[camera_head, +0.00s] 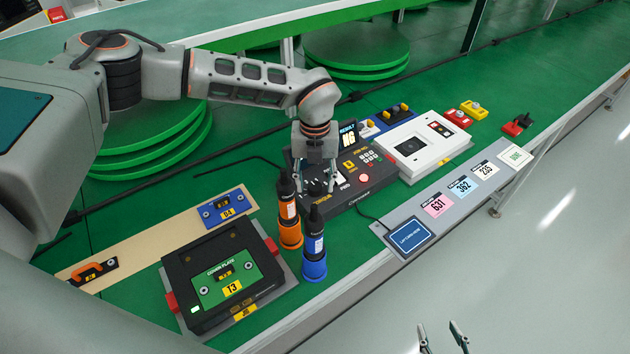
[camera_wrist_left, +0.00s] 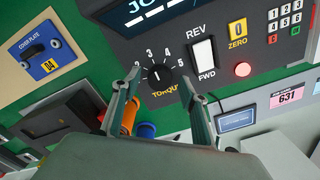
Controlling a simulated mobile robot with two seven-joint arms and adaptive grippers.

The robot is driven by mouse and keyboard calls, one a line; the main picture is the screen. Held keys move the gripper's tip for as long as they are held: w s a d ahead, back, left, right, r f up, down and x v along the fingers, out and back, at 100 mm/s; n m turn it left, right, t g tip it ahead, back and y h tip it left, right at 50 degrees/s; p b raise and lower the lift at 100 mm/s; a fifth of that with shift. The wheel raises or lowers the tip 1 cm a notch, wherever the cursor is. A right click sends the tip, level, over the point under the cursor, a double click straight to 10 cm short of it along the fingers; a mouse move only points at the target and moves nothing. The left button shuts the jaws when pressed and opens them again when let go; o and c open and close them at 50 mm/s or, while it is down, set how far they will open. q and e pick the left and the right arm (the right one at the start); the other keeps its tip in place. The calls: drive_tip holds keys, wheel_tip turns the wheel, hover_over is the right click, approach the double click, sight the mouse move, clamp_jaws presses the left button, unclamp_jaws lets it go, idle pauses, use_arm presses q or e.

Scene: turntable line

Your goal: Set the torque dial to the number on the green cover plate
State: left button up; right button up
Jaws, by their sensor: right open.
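The green cover plate (camera_head: 210,292) sits in a black fixture at the front left of the line. Its yellow label (camera_head: 232,288) looks like T3 or 13. The black torque dial (camera_wrist_left: 157,77) is on the dark controller (camera_head: 362,189), with numbers 2 to 5 readable around it. A pale mark shows on its face; I cannot tell exactly which number it points to. My left gripper (camera_head: 316,188) is over the controller, pointing down. In the left wrist view its open fingers (camera_wrist_left: 160,82) are either side of the dial; contact is unclear. My right gripper (camera_head: 441,338) is open and empty at the bottom edge.
An orange bottle-like tool (camera_head: 290,232) and a blue one (camera_head: 314,266) stand close in front of the controller. A blue plate (camera_head: 222,208) lies behind the fixture.

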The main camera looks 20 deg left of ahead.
sight(315, 186)
use_arm(q)
wheel_tip(315, 186, up, 12)
idle(0.6)
idle(0.5)
